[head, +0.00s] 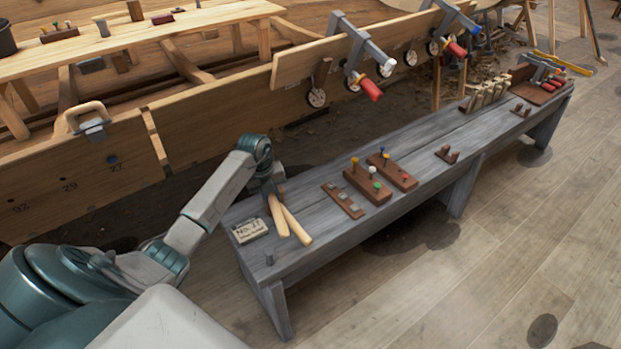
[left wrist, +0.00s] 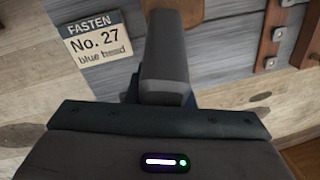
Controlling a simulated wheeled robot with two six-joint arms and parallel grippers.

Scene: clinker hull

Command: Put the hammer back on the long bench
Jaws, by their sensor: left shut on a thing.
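The long bench (head: 330,229) is a grey plank bench running from lower left to upper right in the head view. My left gripper (head: 268,190) is over its near-left end, pointing down and shut on the hammer. Two pale wooden handles show just below the gripper, one more upright (head: 277,215) and one slanting to the right (head: 297,226). I cannot tell which is the hammer's, and the hammer's head is hidden by the gripper. In the left wrist view a dark grey block (left wrist: 165,60) stands in front of the bench planks. My right gripper is not in view.
A card reading No. 27 (head: 250,230) lies on the bench left of the handles. The planked hull (head: 190,140) rises behind. Bare bench lies between the peg blocks and a small rack (head: 447,154).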

